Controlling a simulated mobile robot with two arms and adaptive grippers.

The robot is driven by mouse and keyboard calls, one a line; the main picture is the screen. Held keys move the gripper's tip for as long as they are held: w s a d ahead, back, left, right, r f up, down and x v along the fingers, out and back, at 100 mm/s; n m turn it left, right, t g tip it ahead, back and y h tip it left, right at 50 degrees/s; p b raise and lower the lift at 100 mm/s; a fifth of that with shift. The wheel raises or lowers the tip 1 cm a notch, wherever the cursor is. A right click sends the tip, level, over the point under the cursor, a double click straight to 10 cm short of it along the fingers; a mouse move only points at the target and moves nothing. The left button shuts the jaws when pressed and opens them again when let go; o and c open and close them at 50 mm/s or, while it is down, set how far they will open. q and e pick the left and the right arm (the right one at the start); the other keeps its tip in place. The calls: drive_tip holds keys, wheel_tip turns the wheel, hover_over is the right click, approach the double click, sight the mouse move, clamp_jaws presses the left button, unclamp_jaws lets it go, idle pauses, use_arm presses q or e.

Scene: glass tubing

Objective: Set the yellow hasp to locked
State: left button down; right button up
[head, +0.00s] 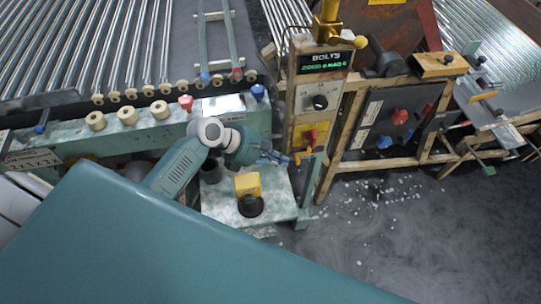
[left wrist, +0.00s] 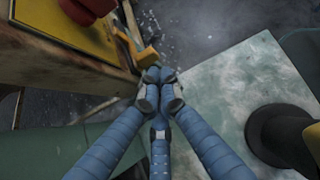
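The small yellow hasp (head: 303,156) sticks out low on the right part of the worn control post, below a red knob on a yellow plate. In the left wrist view the hasp (left wrist: 146,55) lies just beyond the fingertips, a little up and left. My left gripper (head: 284,160) points right towards it. In the left wrist view its blue fingers (left wrist: 158,77) come together at their tips with nothing visible between them. I cannot tell whether the tips touch the hasp. My right gripper is not in view.
The post carries a green display (head: 323,61) and a black knob (head: 320,102). A yellow-and-black object (head: 248,186) stands on the pale bench top (head: 275,207) below my left arm. A dark panel (head: 388,123) with red and blue knobs stands right. Floor at lower right is open, with scattered white bits.

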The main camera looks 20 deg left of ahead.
sight(296, 161)
use_arm(q)
drive_tip(key=shift+x, duration=1)
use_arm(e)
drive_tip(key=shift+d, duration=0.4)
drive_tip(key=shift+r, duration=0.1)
